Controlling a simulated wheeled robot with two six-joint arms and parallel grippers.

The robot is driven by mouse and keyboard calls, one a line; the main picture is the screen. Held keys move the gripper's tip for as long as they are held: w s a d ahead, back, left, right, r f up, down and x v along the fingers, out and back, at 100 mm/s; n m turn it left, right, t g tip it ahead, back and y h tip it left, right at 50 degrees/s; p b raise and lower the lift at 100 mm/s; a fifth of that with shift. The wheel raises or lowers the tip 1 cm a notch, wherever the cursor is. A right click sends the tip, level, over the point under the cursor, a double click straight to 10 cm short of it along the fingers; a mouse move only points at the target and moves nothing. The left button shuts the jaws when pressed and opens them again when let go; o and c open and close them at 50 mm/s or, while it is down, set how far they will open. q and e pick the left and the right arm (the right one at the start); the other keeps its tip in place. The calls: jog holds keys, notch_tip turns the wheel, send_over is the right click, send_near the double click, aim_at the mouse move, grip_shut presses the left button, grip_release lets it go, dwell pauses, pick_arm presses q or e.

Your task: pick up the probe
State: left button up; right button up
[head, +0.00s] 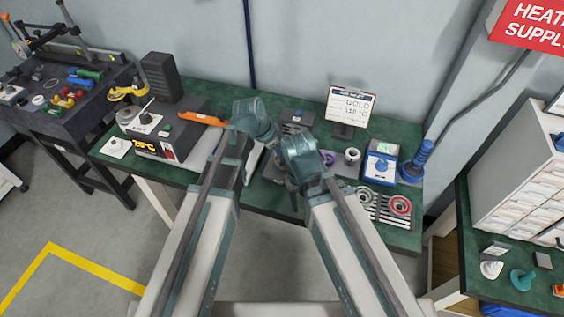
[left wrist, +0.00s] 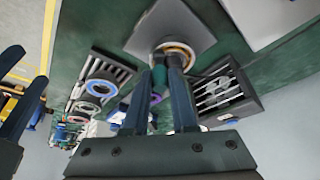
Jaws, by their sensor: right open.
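I cannot single out the probe with certainty. My left gripper (head: 268,138) is over the middle of the green bench in the head view. In the left wrist view its two dark fingers (left wrist: 166,68) point at a ringed opening (left wrist: 176,50) on a grey square plate (left wrist: 150,38). A teal and purple part shows around the fingers; I cannot tell whether they grip anything. My right gripper (head: 294,195) is open, lower and to the right in the head view. The arms hide the bench beneath them.
A white drawer cabinet (head: 520,185) stands right.

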pick_arm(q)
grip_shut()
jog(key=shift+r, duration=0.1)
pick_arm(e)
jog(key=shift+r, duration=0.1)
pick_arm(q)
notch_tip(320, 180, up, 10)
jog(key=p, duration=1)
pick_arm(e)
notch_tip(320, 180, up, 10)
pick_arm(q)
jog(key=shift+f, duration=0.2)
pick_arm(e)
jog(key=shift+f, duration=0.2)
